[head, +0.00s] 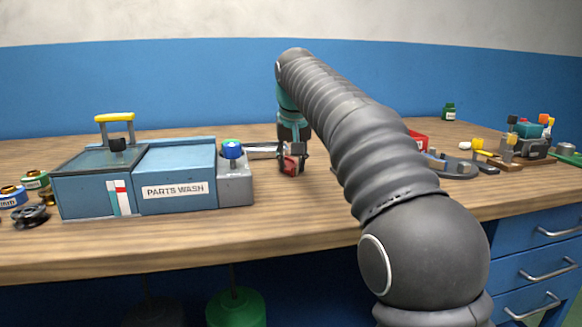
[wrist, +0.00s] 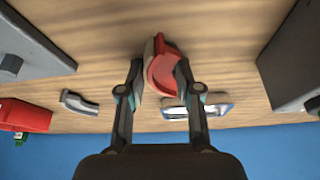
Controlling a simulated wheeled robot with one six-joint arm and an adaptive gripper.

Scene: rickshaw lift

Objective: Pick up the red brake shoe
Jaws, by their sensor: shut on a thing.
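The red brake shoe (wrist: 165,72) is a curved red piece with a paler side, between the two fingers of my gripper (wrist: 158,80) in the wrist view. The fingers are shut on it from both sides. In the head view the brake shoe (head: 291,167) shows as a small red piece under my gripper (head: 292,155), at or just above the wooden bench top. I cannot tell whether it touches the bench. My arm crosses in front of the bench to its right.
A blue parts wash tank (head: 178,165) with a grey end block (head: 235,185) stands left of my gripper. A red bin (head: 419,140) is partly hidden behind my arm. Small parts and tools crowd the right end. The bench (head: 310,215) in front of the gripper is bare.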

